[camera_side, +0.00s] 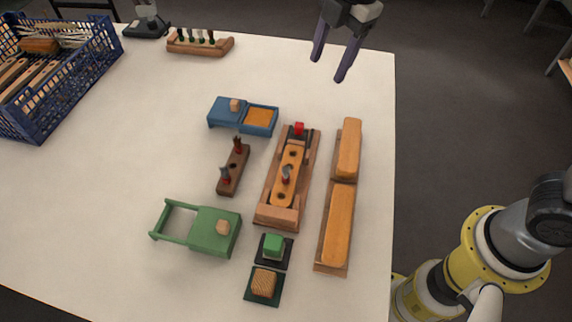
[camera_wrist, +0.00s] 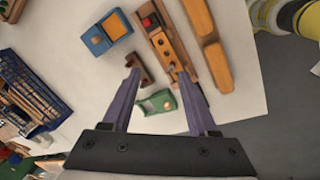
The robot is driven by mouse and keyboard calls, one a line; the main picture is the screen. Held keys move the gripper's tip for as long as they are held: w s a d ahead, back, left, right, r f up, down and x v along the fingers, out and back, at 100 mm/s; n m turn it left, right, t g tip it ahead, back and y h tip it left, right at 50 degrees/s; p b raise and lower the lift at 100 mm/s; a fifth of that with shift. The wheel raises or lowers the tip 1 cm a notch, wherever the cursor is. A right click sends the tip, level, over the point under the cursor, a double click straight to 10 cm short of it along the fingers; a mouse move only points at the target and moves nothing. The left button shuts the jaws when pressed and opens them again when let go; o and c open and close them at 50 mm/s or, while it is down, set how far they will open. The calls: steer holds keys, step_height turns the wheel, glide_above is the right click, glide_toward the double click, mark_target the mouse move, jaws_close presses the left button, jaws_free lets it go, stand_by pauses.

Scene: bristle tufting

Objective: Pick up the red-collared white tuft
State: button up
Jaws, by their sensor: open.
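A small dark brown block (camera_side: 234,180) lies left of the clamp and holds two tufts. Its near tuft (camera_side: 225,174) looks greyish with a red collar; its far tuft (camera_side: 238,145) looks dark reddish. Another greyish tuft with a red collar (camera_side: 287,173) stands in the orange drilled brush block (camera_side: 291,160), held in the wooden clamp (camera_side: 268,213). I cannot tell for sure which is white. My gripper (camera_side: 328,68) is open and empty, high above the table's far right part. In the wrist view, my gripper (camera_wrist: 159,75) frames the brown block (camera_wrist: 138,68) and the clamp.
A blue sliding box (camera_side: 228,112), a green sliding box (camera_side: 213,230), and a long wooden tray (camera_side: 331,268) with two orange blocks surround the clamp. Two small pads lie in front.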

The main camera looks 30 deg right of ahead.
steer(key=w+a+f+n+g, duration=0.1)
steer(key=a+f+n, duration=0.1)
steer(key=a+f, duration=0.45)
steer(key=g+h, duration=0.1)
glide_above(286, 167)
step_height(286, 167, down, 5)
steer(key=shift+n, duration=0.4)
steer(key=f, duration=0.7)
steer(key=shift+w+a+f, duration=0.15)
steer(key=shift+a, duration=0.2)
steer(key=shift+s+d+f, duration=0.1)
steer(key=shift+d+f, duration=0.05)
steer(key=shift+f, duration=1.35)
steer(key=shift+s+d+f, duration=0.1)
steer(key=shift+d+f, duration=0.05)
steer(key=shift+f, duration=1.3)
jaws_close()
